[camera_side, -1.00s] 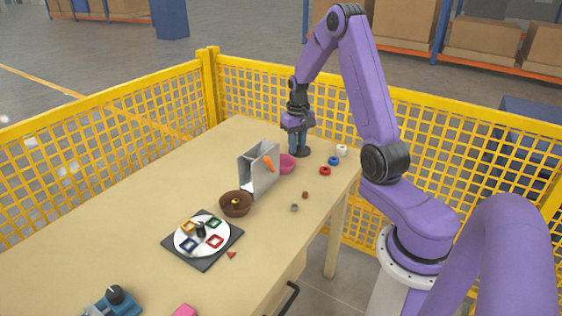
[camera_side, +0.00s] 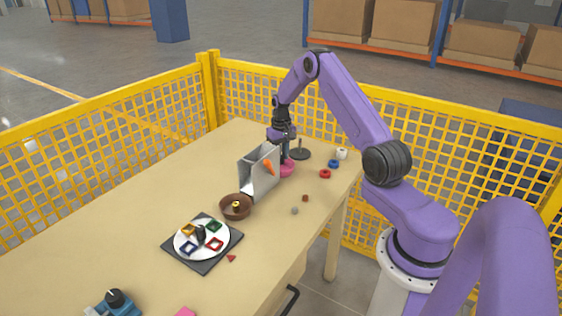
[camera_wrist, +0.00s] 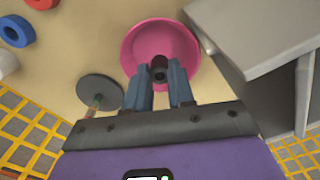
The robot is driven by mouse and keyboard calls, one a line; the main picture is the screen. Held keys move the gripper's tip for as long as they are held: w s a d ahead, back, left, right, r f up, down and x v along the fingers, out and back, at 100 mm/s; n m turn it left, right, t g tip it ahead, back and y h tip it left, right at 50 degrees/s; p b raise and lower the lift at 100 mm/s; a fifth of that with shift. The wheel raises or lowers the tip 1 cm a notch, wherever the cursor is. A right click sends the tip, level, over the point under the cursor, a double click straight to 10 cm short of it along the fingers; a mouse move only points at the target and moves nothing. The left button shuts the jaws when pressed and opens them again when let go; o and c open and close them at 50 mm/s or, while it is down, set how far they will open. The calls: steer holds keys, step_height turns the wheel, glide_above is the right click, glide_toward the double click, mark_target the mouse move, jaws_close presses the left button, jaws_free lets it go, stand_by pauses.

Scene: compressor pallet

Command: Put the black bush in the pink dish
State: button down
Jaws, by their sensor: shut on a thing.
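My gripper (camera_wrist: 160,88) is shut on the black bush (camera_wrist: 159,69), a small dark hollow cylinder between the blue fingertips. In the wrist view the bush appears over the near part of the pink dish (camera_wrist: 150,34). The wrist view does not settle how high it is above the dish floor. In the side view my gripper (camera_side: 286,157) is low at the pink dish (camera_side: 287,170), behind the grey metal box, and the bush is hidden there.
The grey upright box (camera_side: 260,172) with an orange piece stands close beside the dish. A dark round stand (camera_side: 300,154) is behind it. Blue (camera_side: 334,163) and red (camera_side: 325,174) rings lie to the right. A brown bowl (camera_side: 236,207) and a dark tray (camera_side: 177,254) are nearer.

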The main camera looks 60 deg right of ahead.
mark_target(281, 163)
steer(key=shift+f, duration=1.6)
steer(key=shift+f, duration=0.15)
steer(key=c, duration=1)
jaws_free()
step_height(281, 163, up, 12)
steer(key=shift+r, duration=0.15)
